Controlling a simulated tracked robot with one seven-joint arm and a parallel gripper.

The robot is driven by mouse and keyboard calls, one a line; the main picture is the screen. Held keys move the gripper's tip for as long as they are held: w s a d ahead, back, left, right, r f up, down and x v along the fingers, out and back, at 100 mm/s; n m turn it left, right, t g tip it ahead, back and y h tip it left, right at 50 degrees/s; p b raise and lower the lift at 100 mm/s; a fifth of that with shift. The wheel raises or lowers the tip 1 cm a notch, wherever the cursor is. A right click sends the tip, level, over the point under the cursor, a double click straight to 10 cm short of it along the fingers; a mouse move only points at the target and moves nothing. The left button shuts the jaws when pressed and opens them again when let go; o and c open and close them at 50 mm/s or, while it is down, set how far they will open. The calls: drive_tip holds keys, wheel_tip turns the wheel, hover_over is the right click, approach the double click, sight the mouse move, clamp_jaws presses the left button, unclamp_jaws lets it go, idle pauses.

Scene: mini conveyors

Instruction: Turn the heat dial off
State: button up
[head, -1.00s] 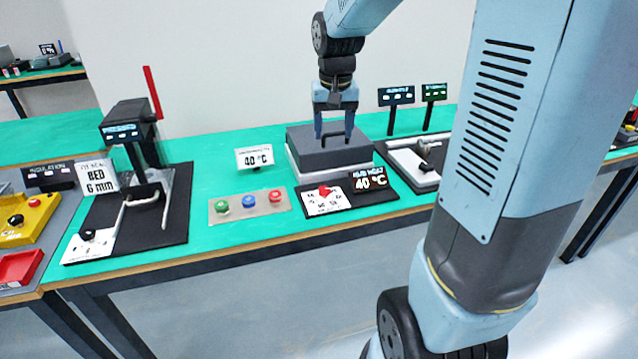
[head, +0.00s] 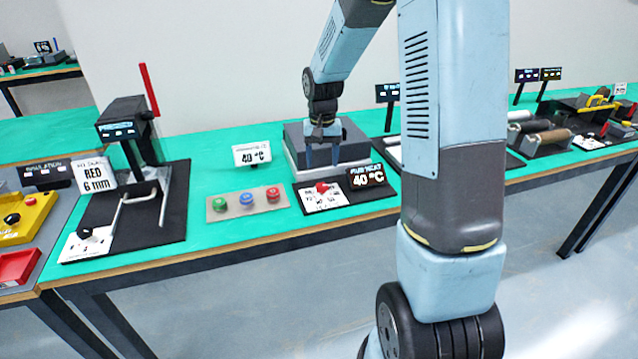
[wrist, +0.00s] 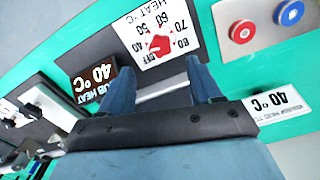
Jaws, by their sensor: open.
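The heat dial (head: 322,187) is a red knob on a white card with temperature numbers and OFF, on a black panel near the front edge of the table. In the wrist view the red knob (wrist: 158,45) lies at the top centre, and its exact pointer setting is hard to tell. The panel's display (head: 366,177) reads 40 °C. My gripper (head: 322,160) is open and empty, with its fingers pointing down above and behind the dial. In the wrist view its two fingers (wrist: 160,74) point towards the dial card, apart from the knob.
A grey block (head: 352,142) on a light base stands behind the dial. Green, blue and red buttons (head: 246,201) sit left of it. A 40 °C sign (head: 252,155) stands behind them. A press (head: 128,125) with a red lever is further left.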

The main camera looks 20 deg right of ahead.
sight(321, 186)
wheel_tip(321, 186, down, 8)
drive_tip(key=shift+f, duration=0.2)
idle(0.3)
drive_tip(key=c, duration=1)
drive_tip(key=shift+a, duration=0.3)
drive_tip(key=shift+d, duration=0.2)
drive_tip(key=shift+c, duration=0.2)
